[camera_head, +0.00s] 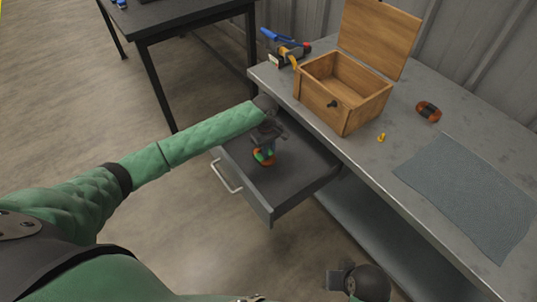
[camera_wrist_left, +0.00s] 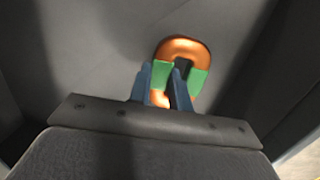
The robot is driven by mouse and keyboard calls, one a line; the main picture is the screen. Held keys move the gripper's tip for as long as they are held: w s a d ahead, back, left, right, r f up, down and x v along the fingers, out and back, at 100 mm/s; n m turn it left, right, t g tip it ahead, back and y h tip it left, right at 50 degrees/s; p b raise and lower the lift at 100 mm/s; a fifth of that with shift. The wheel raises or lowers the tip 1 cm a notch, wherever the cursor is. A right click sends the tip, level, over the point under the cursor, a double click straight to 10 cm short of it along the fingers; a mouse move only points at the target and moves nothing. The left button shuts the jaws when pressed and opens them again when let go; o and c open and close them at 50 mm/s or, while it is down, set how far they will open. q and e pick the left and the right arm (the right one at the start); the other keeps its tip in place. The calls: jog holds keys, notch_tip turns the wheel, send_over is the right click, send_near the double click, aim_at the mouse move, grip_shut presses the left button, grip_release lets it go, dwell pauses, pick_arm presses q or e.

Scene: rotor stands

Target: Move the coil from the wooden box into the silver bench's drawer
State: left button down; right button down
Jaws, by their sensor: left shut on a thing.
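The coil (camera_head: 263,159), a copper-orange ring with green bands, is inside the open grey drawer (camera_head: 290,185) of the silver bench (camera_head: 375,165). My left gripper (camera_head: 267,146) reaches down into the drawer and is shut on the coil. In the left wrist view the blue fingers (camera_wrist_left: 162,85) grip one side of the coil (camera_wrist_left: 184,48), over the drawer floor. I cannot tell whether the coil touches the floor. The wooden box (camera_head: 335,98) stands on the bench with its lid up, and its visible inside is empty. My right gripper (camera_head: 335,281) is at the bottom, away from the bench top, jaws unclear.
A second orange coil with dark bands (camera_head: 428,112) lies right of the box. A small yellow piece (camera_head: 381,137) and a grey mat (camera_head: 470,190) are on the bench top. Tools (camera_head: 289,53) lie behind the box. A dark table (camera_head: 185,15) stands at the upper left.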

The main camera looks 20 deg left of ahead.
pick_arm(q)
jog(key=shift+f, duration=1.75)
pick_arm(e)
jog(key=shift+s+d+r, duration=0.1)
jog(key=shift+d+r, duration=0.3)
pick_arm(q)
jog(key=shift+p, duration=0.3)
pick_arm(e)
jog(key=shift+r, duration=0.1)
pick_arm(q)
jog(key=c, duration=1.3)
grip_release()
jog(key=shift+f, duration=0.15)
jog(key=shift+r, duration=0.4)
jog(key=r, duration=0.6)
jog(key=a+r+b, duration=0.1)
jog(key=r, duration=0.2)
jog(key=shift+w+r, duration=0.4)
jog(key=shift+r, duration=0.8)
pick_arm(e)
jog(key=shift+w+a+f, duration=0.2)
jog(key=shift+a+f, duration=0.5)
jog(key=shift+f, duration=0.1)
jog(key=shift+w+r, duration=0.1)
jog(key=shift+r, duration=0.05)
